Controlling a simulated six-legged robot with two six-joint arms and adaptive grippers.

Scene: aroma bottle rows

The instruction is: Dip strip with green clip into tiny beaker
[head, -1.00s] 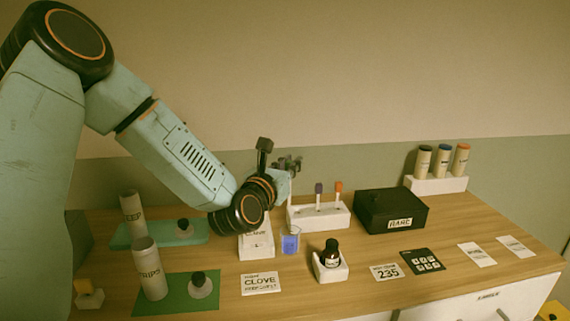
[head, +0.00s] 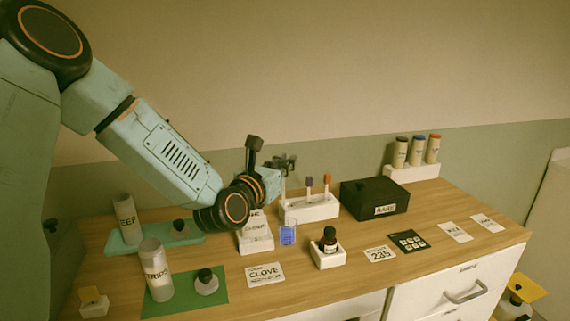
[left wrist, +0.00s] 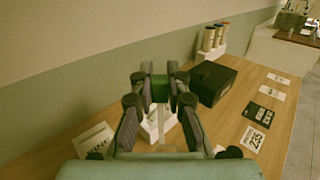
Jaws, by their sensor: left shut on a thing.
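The tiny beaker (head: 288,234) is clear with blue liquid and stands on the table in front of the white strip rack (head: 312,210). My left gripper (head: 285,164) is above the beaker and the rack's left end in the head view. In the left wrist view my left gripper (left wrist: 160,84) is shut on the green clip (left wrist: 159,88). A thin pale strip (head: 284,188) shows below the gripper in the head view; its lower end is hard to make out. Strips with a purple clip (head: 309,181) and an orange clip (head: 327,179) stand upright in the rack.
A small dark bottle (head: 330,239) in a white holder stands right of the beaker. A black box (head: 374,201) is right of the rack. A white labelled block (head: 255,236) is close on the beaker's left. Cards lie at the front and right.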

